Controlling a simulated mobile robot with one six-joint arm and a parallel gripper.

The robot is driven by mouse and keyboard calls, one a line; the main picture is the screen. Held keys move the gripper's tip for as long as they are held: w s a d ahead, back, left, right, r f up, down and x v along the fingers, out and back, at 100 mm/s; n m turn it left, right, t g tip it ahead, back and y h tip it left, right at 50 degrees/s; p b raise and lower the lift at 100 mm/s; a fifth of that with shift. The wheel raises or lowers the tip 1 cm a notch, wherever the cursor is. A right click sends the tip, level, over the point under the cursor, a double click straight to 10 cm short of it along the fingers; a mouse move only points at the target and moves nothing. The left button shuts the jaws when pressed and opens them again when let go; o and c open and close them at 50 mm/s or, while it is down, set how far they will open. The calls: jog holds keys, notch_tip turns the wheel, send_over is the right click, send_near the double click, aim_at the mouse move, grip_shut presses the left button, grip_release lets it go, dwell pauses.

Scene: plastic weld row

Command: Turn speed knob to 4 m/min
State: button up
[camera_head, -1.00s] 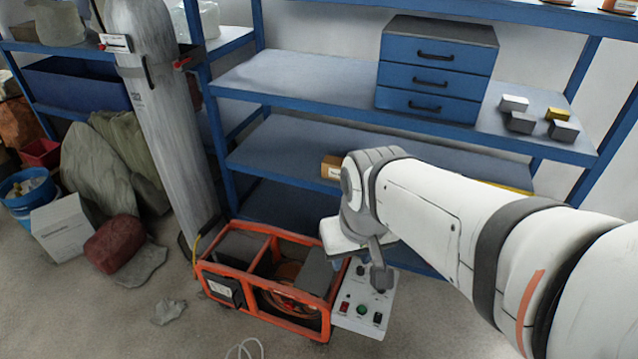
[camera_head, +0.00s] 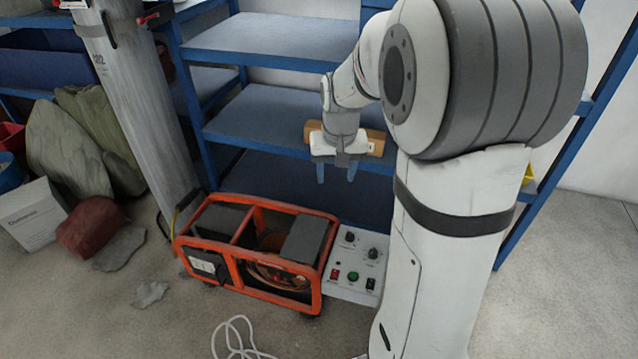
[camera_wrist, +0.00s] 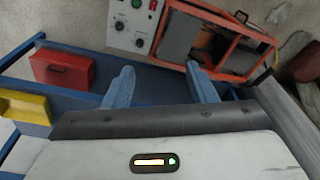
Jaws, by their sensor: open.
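A light grey control panel (camera_head: 346,292) sits on the floor at the right end of the orange-framed machine (camera_head: 262,211). It has two black knobs, an upper left one (camera_head: 349,238) and a right one (camera_head: 373,254), above a red button (camera_head: 334,274), a green button (camera_head: 352,276) and a black switch (camera_head: 370,284). The panel (camera_wrist: 116,8) also shows at the top of the wrist view. Its labels and the knob settings are too small to read. My gripper (camera_head: 336,177) is open and empty, above and apart from the panel. Its blue fingers (camera_wrist: 159,70) touch nothing.
Blue shelving (camera_head: 255,112) stands behind the panel, with a brown box (camera_head: 376,143) behind my gripper. A white cable (camera_head: 233,335) lies on the floor in front. A red case (camera_wrist: 62,68) and a yellow bin (camera_wrist: 24,106) show in the wrist view.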

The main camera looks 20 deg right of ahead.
jog(key=w+d+f+m+b, duration=0.1)
jog(key=w+d+f+b, duration=0.2)
jog(key=w+f, duration=0.35)
jog(key=w+d+f+b, duration=0.3)
jog(key=f, duration=0.7)
jog(key=m+g+b, duration=0.1)
jog(key=m+b, duration=0.1)
jog(key=b, duration=0.4)
send_over(350, 234)
notch_tip(350, 234, down, 22)
jog(key=shift+s+a+r, duration=0.1)
jog(key=shift+r, duration=0.1)
jog(key=shift+f, duration=0.6)
notch_tip(350, 234, down, 7)
jog(key=shift+b, duration=1.2)
jog(key=shift+c, duration=0.4)
